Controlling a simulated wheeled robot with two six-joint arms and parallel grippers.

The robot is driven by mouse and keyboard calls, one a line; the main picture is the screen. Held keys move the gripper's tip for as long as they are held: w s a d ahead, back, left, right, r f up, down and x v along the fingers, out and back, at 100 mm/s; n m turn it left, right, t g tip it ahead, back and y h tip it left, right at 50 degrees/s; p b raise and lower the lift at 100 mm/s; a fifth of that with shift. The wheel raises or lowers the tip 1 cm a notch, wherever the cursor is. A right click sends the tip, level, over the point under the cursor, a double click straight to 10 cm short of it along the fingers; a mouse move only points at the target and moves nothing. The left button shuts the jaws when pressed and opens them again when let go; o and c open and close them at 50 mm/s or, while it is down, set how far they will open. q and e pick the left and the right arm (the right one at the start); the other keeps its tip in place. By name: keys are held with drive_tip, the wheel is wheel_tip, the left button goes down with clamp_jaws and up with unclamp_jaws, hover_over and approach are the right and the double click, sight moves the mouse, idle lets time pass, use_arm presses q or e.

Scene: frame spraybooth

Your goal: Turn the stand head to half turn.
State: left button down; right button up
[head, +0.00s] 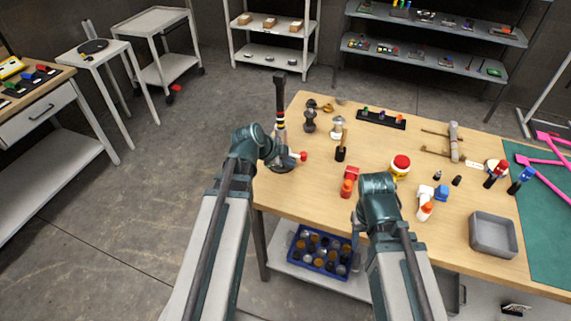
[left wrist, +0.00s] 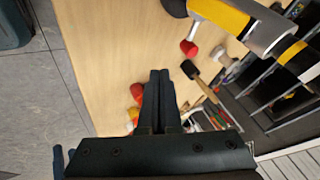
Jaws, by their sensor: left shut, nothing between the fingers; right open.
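My left gripper (left wrist: 160,90) is shut and empty, apart from the knob in that view. In the head view my left wrist hides part of the stand's base. My right gripper (head: 357,228) is open, low over the table's front edge, partly hidden by its wrist.
A black-handled tool (head: 341,150), a red-capped yellow item (head: 400,167) and red items (head: 348,184) stand on the table (head: 310,195) between and beyond my arms. A grey tray (head: 493,235) sits at the right. A blue crate (head: 300,262) is on the shelf below.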

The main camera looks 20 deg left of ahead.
use_arm(q)
drive_tip(key=b+x, duration=0.4)
drive_tip(key=x, duration=0.3)
drive_tip(key=shift+s+a+b, duration=0.1)
drive_tip(key=shift+a+b, duration=0.05)
drive_tip(key=shift+b, duration=0.15)
drive_tip(key=w, duration=0.2)
drive_tip(key=w+r+p, duration=0.1)
drive_tip(key=shift+a, duration=0.3)
drive_tip(key=shift+w, duration=0.35)
